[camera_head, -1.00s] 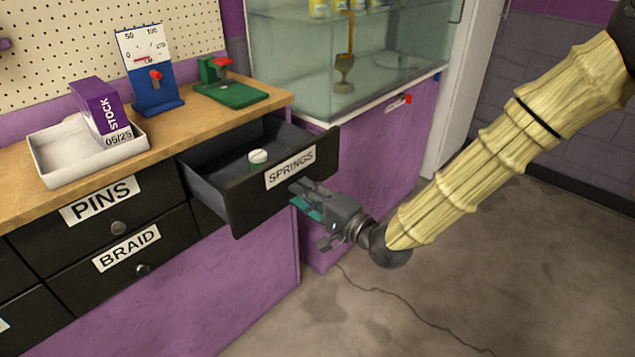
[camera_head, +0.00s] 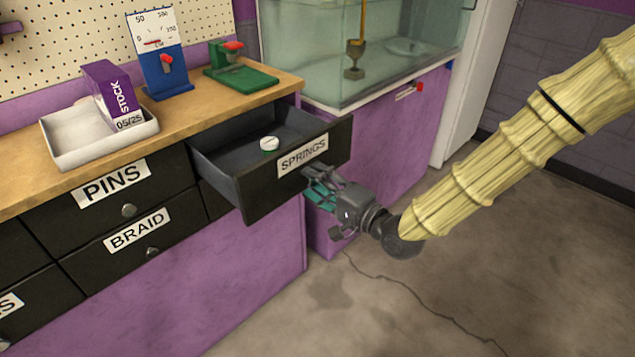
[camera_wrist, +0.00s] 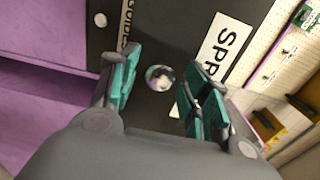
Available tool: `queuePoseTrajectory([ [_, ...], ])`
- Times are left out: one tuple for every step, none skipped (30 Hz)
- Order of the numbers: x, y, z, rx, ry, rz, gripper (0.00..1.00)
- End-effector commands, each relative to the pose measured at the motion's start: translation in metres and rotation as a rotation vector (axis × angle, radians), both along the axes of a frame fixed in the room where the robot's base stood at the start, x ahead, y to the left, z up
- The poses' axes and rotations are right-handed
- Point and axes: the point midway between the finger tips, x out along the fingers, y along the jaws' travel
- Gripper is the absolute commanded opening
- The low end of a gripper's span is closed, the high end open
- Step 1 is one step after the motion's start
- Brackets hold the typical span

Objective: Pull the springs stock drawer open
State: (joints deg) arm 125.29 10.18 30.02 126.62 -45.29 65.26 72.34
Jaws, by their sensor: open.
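The springs drawer (camera_head: 262,195), black with a white "SPRINGS" label (camera_head: 303,155), stands pulled out from the bench in the head view. My gripper (camera_head: 318,187) is in front of the drawer's face, below the label. In the wrist view, the drawer's round metal knob (camera_wrist: 160,77) shows between the spread teal-padded fingers of my gripper (camera_wrist: 158,88). The fingers are open around the knob's sides, with a gap visible. In the head view my gripper hides the knob.
The PINS drawer (camera_head: 60,205) and BRAID drawer (camera_head: 115,258) are shut at left. A white tray (camera_head: 75,150) with a purple stock box (camera_head: 108,95), a blue gauge (camera_head: 165,75) and a green device (camera_head: 240,80) stand on the bench. Open floor (camera_head: 400,310) lies in front.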

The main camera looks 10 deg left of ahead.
Motion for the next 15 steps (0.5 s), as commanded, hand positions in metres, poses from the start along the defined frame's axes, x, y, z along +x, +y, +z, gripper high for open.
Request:
queuePoseTrajectory([
  [-0.001, -0.002, 0.000, 0.001, 0.001, -0.001, 0.47],
  [-0.001, -0.004, 0.000, 0.001, 0.001, -0.001, 0.47],
  [-0.003, -0.006, 0.000, 0.001, 0.001, -0.002, 0.47],
  [-0.004, -0.009, 0.000, 0.000, 0.001, -0.002, 0.47],
  [-0.006, -0.012, 0.000, 0.000, 0.001, -0.003, 0.47],
  [-0.008, -0.016, 0.000, 0.000, 0.001, -0.003, 0.47],
  [-0.011, -0.020, 0.000, 0.001, 0.001, -0.002, 0.47],
  [-0.013, -0.024, 0.000, 0.001, 0.002, -0.002, 0.47],
  [-0.017, -0.029, 0.000, 0.001, 0.002, -0.003, 0.47],
  [-0.019, -0.034, 0.000, 0.001, 0.002, -0.003, 0.47],
  [-0.021, -0.038, 0.000, 0.001, 0.002, -0.003, 0.47],
  [-0.025, -0.044, 0.000, 0.001, 0.002, -0.002, 0.47],
  [-0.027, -0.048, 0.000, 0.001, 0.001, -0.003, 0.47],
  [-0.030, -0.052, 0.000, 0.001, 0.001, -0.004, 0.47],
  [-0.033, -0.057, 0.000, 0.001, 0.001, -0.003, 0.47],
])
